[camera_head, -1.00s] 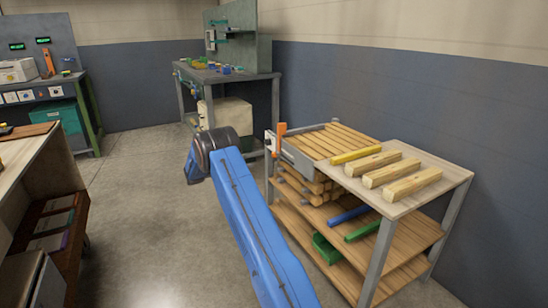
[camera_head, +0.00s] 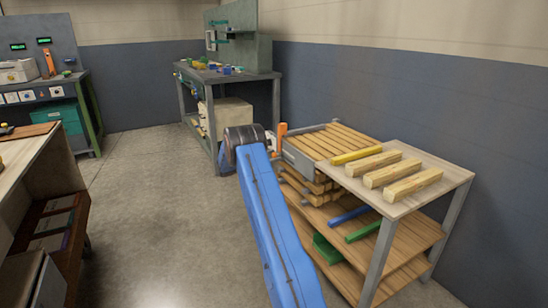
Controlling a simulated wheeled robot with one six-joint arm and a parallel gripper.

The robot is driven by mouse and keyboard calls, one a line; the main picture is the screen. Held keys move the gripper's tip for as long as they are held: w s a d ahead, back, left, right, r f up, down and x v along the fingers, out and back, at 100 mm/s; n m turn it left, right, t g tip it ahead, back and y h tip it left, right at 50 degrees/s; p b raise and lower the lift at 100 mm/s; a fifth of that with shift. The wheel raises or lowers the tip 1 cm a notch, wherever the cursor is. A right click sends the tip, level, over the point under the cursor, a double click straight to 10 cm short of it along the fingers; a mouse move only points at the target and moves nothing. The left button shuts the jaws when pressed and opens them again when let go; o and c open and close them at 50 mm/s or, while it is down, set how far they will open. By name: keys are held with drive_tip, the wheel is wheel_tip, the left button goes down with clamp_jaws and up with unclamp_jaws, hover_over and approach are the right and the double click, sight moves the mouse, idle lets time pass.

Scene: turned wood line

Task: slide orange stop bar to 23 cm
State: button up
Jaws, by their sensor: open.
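The orange stop bar (camera_head: 283,130) stands upright at the left end of the grey-edged rack on the wooden shelf unit. Only its upper part clearly shows. No readable 23 cm mark shows.
The shelf unit (camera_head: 452,178) holds yellow and pale wooden bars on top, with blue and green pieces below. A rack of wooden strips (camera_head: 335,142) is beside the orange bar. A workbench (camera_head: 22,165) stands at left. Open floor (camera_head: 150,200) lies between.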

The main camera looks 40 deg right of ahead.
drive_tip(key=shift+x, duration=0.8)
drive_tip(key=shift+c, duration=0.2)
clamp_jaws()
drive_tip(key=s, duration=0.2)
drive_tip(key=s+a, duration=0.1)
drive_tip(key=s, duration=0.2)
drive_tip(key=s+a, duration=0.1)
drive_tip(key=s, duration=0.1)
drive_tip(key=shift+s, duration=0.4)
drive_tip(key=shift+o, duration=0.2)
unclamp_jaws()
